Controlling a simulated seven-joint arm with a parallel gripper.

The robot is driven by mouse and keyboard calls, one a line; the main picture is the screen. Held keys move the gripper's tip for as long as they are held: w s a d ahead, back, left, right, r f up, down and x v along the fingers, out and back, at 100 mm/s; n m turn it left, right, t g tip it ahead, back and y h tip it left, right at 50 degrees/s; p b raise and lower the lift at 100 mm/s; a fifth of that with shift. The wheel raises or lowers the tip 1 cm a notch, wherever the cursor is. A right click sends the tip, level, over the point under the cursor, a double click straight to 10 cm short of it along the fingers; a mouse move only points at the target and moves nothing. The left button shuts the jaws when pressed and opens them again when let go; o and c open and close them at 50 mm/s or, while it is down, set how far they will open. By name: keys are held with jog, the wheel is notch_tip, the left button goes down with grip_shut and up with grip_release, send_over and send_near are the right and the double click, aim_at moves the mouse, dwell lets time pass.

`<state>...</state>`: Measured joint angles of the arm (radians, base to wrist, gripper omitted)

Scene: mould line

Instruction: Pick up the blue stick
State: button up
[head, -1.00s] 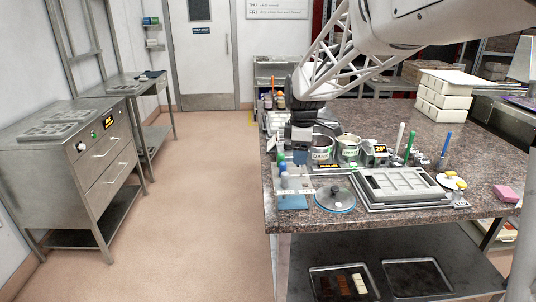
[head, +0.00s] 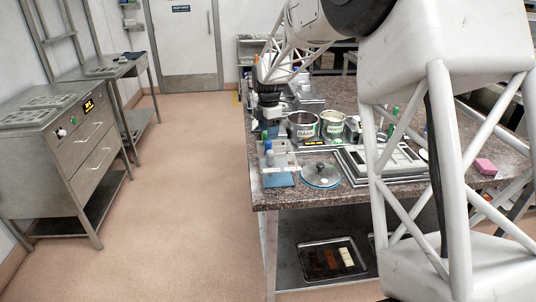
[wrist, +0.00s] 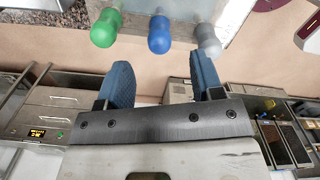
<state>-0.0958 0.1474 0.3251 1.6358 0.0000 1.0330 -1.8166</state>
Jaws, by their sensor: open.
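In the wrist view a blue round-headed piece (wrist: 159,35) stands between a green one (wrist: 106,28) and a grey one (wrist: 207,42). My gripper (wrist: 160,76) is open and empty, its two blue fingers apart. The blue piece lies just beyond the gap between the fingertips, untouched. The tall blue stick seen earlier at the bench's right is now hidden or unclear behind my arm.
A glass lid (head: 322,174) and two labelled pots (head: 301,125) stand near the row. A grey mould tray (head: 356,166) lies to the right, partly behind my arm. A pink block (head: 486,166) lies farther right. The floor left of the bench is clear.

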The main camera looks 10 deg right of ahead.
aim_at(268, 148)
jog(key=shift+f, duration=1.3)
jog(key=shift+f, duration=2.6)
jog(key=c, duration=1)
